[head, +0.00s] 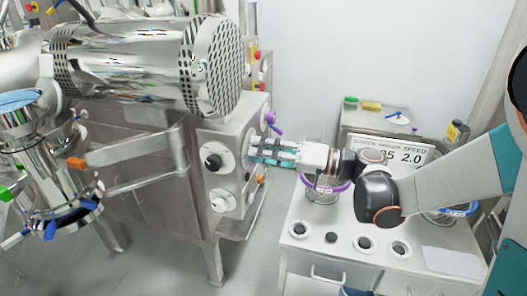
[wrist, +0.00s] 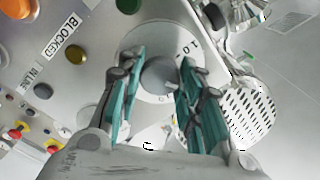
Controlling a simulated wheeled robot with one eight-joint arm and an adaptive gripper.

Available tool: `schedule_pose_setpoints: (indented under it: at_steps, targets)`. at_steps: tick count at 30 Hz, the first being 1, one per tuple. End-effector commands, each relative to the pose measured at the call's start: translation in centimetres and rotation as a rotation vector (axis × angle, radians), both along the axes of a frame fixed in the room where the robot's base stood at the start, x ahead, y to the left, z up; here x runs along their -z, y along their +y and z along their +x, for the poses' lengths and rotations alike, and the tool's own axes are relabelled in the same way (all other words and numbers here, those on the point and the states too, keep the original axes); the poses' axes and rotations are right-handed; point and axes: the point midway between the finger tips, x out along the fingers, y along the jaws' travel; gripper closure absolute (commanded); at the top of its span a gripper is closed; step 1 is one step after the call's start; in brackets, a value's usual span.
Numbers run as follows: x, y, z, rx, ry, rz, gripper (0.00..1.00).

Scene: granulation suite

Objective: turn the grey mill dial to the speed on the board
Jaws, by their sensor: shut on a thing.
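The grey mill dial (wrist: 158,76) is a round knob on a pale numbered plate (wrist: 150,36) in the wrist view. The teal fingers of my gripper (wrist: 163,62) stand on both sides of the knob and are shut on it. Few digits show on the plate; the fingers hide others, and I cannot read the pointer's setting. In the head view my gripper (head: 254,150) reaches left to the side panel of the steel machine and hides the dial.
A black knob (head: 213,161) and a white knob (head: 219,201) sit on the machine's front panel. A purple-handled part (head: 272,122) is just above my gripper. A white table (head: 315,250) with several round sockets stands below my arm. Grey floor is clear between machine and table.

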Motion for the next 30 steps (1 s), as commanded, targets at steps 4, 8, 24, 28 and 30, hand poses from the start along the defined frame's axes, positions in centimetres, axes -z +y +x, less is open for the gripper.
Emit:
schedule_pose_setpoints:
  at_steps: [4,8,24,28,30]
  targets:
    - [0.2,0.0,-0.1,-0.001,-0.005,-0.007,0.9]
    - [0.2,0.0,-0.1,-0.001,-0.005,-0.007,0.9]
    - [0.1,0.0,-0.1,-0.001,-0.005,-0.004,0.45]
    - [0.1,-0.5,-0.2,0.0,-0.005,-0.004,0.45]
    - [0.1,-1.2,-0.4,0.003,-0.005,-0.004,0.45]
